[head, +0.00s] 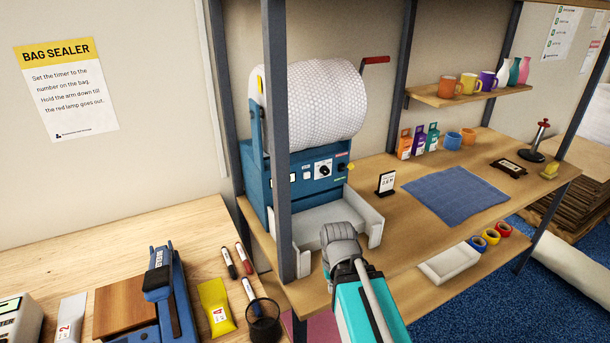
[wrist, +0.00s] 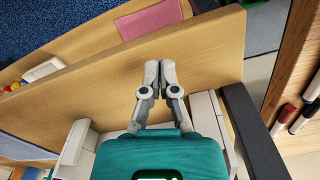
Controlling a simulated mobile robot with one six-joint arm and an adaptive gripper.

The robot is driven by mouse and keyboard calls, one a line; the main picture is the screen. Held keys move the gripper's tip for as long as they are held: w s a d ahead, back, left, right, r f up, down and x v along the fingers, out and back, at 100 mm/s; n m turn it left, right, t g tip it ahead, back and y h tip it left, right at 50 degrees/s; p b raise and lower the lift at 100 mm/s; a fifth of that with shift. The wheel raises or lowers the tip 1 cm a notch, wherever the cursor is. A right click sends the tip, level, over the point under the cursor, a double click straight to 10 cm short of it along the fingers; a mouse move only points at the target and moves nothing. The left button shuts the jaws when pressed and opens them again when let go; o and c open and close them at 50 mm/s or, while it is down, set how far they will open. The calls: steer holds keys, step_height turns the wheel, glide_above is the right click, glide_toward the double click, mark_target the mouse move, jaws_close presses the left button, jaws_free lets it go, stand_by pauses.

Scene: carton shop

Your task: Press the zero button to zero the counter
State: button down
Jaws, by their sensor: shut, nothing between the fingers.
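A blue machine (head: 300,195) stands on the shelf bench under a large white bubble-wrap roll (head: 312,105). Its front panel has a dark knob (head: 324,170), small labels and a yellow part (head: 349,168); the marks are too small to read, so I cannot tell which part is the zero button or where the counter is. My gripper (wrist: 160,66) shows in the wrist view with its two grey fingertips together, empty. In the head view, the grey end of my arm is in front of the machine's white tray (head: 310,232), and the fingertips are not clear.
A dark upright post (head: 277,150) stands at the machine's left front. The left bench holds markers (head: 229,262), a yellow packet (head: 216,307) and a blue sealer (head: 175,300).

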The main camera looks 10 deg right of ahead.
mark_target(307, 175)
steer(key=shift+w, duration=0.1)
steer(key=w+d+r+m+t+y+p, duration=0.1)
steer(key=w+r+m+t+y+p, duration=0.1)
steer(key=w+r, duration=0.2)
steer(key=w+d+r+m+t+y+p, duration=0.1)
steer(key=w+r, duration=0.4)
steer(key=w, duration=0.6)
steer(key=w+r+m+t+y+p, duration=0.3)
steer(key=w+r+m+t+p, duration=0.1)
steer(key=w, duration=0.4)
steer(key=shift+w+d+r, duration=0.15)
steer(key=shift+d+r, duration=0.15)
steer(key=shift+d, duration=0.1)
steer(key=shift+w, duration=0.15)
steer(key=w+a, duration=0.2)
steer(key=w, duration=0.6)
steer(key=shift+a, duration=0.35)
steer(key=shift+w, duration=0.25)
stand_by(0.3)
steer(key=shift+w+a, duration=0.15)
steer(key=shift+w, duration=0.05)
